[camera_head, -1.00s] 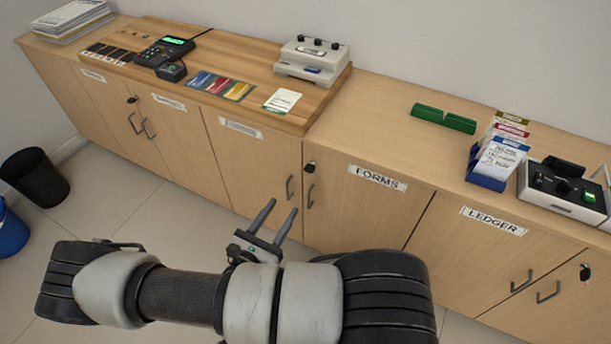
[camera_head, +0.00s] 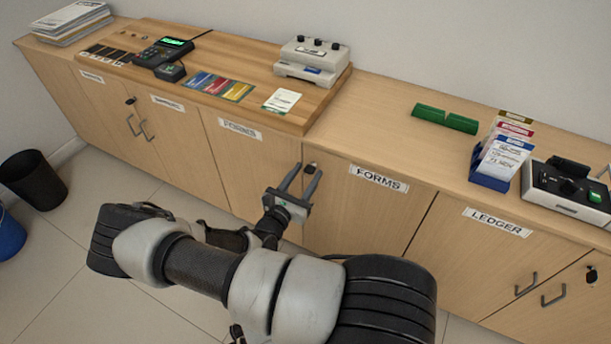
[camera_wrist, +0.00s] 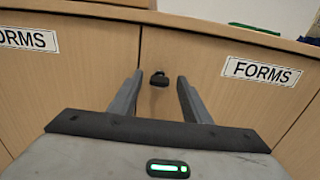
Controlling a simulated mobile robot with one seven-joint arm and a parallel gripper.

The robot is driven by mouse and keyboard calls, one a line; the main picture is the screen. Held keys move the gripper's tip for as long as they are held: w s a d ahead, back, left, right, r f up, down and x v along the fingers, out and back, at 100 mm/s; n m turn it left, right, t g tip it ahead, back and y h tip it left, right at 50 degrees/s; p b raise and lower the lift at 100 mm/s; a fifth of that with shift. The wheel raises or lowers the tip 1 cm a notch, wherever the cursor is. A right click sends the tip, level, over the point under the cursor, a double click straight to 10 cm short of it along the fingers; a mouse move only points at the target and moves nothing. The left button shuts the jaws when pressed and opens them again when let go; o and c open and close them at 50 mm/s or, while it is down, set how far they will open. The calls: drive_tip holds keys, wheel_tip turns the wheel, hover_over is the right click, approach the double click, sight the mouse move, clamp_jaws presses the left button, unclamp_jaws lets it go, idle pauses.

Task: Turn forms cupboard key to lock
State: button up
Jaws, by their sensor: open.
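The forms cupboard has two wooden doors with FORMS labels; the right door (camera_head: 356,220) carries the label (camera_head: 378,178). Its black key (camera_head: 310,168) sits in the lock at the upper left of that door, by the seam. In the wrist view the key (camera_wrist: 159,79) shows between my fingers, beyond their tips. My gripper (camera_head: 303,172) is open and empty, its fingers pointing at the door just below the key. Whether the fingers touch the door cannot be told. The door handles are hidden behind my gripper.
Above the doors is the counter top with a green block (camera_head: 444,118), a card rack (camera_head: 490,180) and a white device (camera_head: 309,60). The LEDGER cupboard (camera_head: 496,222) is to the right. A black bin (camera_head: 33,180) stands on the floor at left.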

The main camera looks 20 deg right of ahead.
drive_tip(key=shift+c, duration=0.2)
drive_tip(key=c, duration=1)
drive_tip(key=shift+n, duration=0.3)
drive_tip(key=n+p, duration=0.1)
drive_tip(key=n, duration=0.2)
drive_tip(key=shift+r+n+p, duration=0.1)
drive_tip(key=shift+n+p, duration=0.2)
drive_tip(key=n, duration=0.4)
drive_tip(key=shift+w+n+p, duration=0.1)
drive_tip(key=shift+n+p, duration=0.2)
drive_tip(key=shift+p, duration=0.05)
drive_tip(key=n, duration=0.4)
drive_tip(key=shift+a+f, duration=0.1)
drive_tip(key=shift+f, duration=0.1)
drive_tip(key=shift+n, duration=2.5)
